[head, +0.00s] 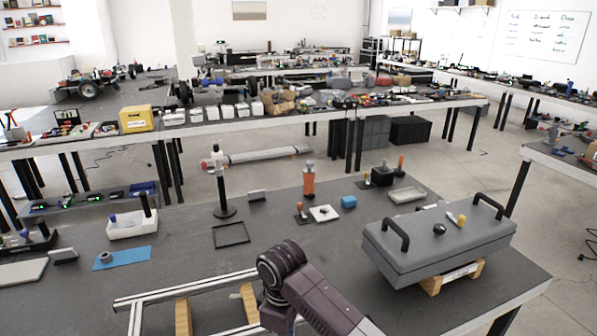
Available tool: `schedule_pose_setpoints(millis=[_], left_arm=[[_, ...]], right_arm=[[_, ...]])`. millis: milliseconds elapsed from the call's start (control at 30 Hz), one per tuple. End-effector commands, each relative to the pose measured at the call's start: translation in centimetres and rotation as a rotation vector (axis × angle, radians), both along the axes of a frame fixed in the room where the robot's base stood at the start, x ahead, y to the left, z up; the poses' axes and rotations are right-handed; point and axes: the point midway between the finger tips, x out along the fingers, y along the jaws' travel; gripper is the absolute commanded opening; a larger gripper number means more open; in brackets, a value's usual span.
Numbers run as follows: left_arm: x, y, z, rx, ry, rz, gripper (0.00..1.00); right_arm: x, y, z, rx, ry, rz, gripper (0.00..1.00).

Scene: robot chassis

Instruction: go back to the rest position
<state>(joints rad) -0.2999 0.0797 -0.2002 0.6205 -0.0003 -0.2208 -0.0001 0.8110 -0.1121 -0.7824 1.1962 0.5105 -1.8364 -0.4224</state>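One of my arms reaches in from the bottom edge. It bends at a dark round joint and runs down out of the picture, so its gripper does not show. No part of my other arm is in view. A grey chassis plate (428,258) with two black handles rests on wooden blocks (452,277) at the right of the near table. A metal frame (190,287) with wooden blocks lies at the bottom, beside and partly behind my arm.
Bare tabletop lies around the thin frame. Cluttered tables stand behind.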

Motion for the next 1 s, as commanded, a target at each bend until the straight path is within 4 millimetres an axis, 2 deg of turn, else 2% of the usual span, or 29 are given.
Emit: schedule_pose_setpoints(millis=[233,367,467,567,733,900,1000], left_arm=[[0.0,0.0,0.0,0.0,-0.001,0.0,0.39],[0.0,-0.1,0.0,-0.001,-0.001,0.0,0.39],[0.0,-0.1,0.0,-0.001,-0.001,0.001,0.39],[0.0,-0.1,0.0,-0.001,-0.001,0.001,0.39],[0.0,-0.1,0.0,-0.001,-0.001,0.001,0.39],[0.1,-0.1,0.0,-0.001,-0.001,0.001,0.39],[0.0,-0.1,0.0,-0.001,-0.001,0.001,0.39]], right_arm=[[-4.9,-0.2,-4.2,0.146,0.012,-0.147,0.47],[-7.5,-1.6,-5.9,0.216,0.003,-0.272,0.47],[-9.6,-3.4,-7.0,0.253,-0.009,-0.38,0.47],[-11.7,-5.7,-7.8,0.277,-0.026,-0.493,0.47],[-15.6,-10.9,-8.5,0.279,-0.071,-0.688,0.47],[-19.2,-16.2,-8.0,0.252,-0.13,-0.847,0.47],[-20.8,-18.5,-7.5,0.234,-0.161,-0.909,0.47]])
